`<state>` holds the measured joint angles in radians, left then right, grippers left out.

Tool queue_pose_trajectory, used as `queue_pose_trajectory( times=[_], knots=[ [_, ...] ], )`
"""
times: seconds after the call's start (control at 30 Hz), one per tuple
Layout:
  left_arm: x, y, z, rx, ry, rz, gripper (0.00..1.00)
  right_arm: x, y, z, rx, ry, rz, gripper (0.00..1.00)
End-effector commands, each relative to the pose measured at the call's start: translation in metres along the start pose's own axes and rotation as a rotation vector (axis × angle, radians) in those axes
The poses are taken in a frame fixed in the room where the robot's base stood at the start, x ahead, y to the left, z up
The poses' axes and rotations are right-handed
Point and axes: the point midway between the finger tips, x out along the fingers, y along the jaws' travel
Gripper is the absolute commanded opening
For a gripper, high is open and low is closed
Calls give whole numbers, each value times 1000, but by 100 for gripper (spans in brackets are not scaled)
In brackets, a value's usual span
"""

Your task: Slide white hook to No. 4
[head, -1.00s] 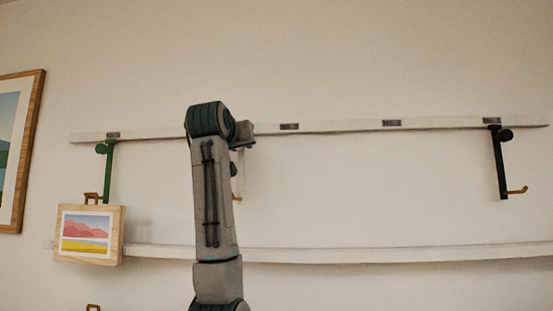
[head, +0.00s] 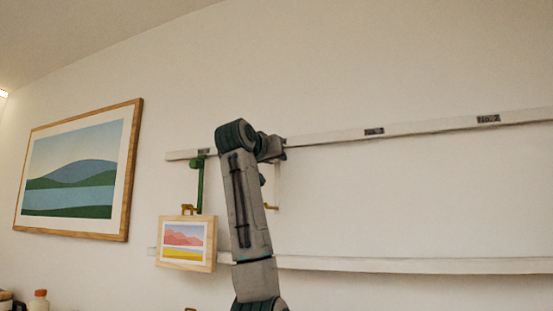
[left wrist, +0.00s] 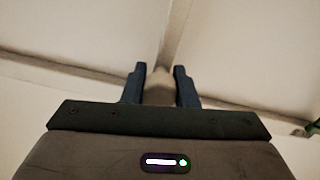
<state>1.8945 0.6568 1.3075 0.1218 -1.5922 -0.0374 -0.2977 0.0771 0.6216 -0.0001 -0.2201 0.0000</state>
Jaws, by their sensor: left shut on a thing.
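The white hook (head: 277,186) hangs from the upper white rail (head: 330,137), partly hidden behind my left arm, with a brass-coloured tip at its foot. My left gripper (head: 273,148) is at the rail, at the top of the hook. In the left wrist view the two dark fingers (left wrist: 160,82) are shut on a pale piece between them. Dark number labels sit along the rail: one at the left end (head: 204,152), one right of the arm (head: 374,131), one farther right (head: 488,119). Their numbers are too small to read surely. My right gripper is out of view.
A green hook (head: 197,185) stands on the rail to the left, with a small framed landscape (head: 188,242) below it. A lower white ledge (head: 400,265) runs along the wall. A large picture (head: 80,172) hangs farther left. The rail right of my arm is clear.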

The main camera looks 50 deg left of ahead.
Motion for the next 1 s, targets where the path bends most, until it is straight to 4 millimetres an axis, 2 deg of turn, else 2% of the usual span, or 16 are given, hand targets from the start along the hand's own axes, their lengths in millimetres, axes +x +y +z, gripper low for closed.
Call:
queue_pose_trajectory(
  times=[0.03, 0.07, 0.17, 0.43, 0.57, 1.0],
  knots=[
    [0, 1, -1, -1, 4, 1, 0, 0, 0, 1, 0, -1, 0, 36],
    [0, 1, -1, -1, 4, 1, 30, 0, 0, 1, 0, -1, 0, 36],
    [0, 1, -1, -1, 4, 1, 48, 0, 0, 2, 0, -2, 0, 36],
    [-1, 1, 0, 0, 2, 1, 48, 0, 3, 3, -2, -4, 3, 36],
    [-10, 1, 2, 0, 3, 2, 48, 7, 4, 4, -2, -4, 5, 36],
    [-91, 1, 2, -1, 5, 2, 48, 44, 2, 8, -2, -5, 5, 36]
  ],
)
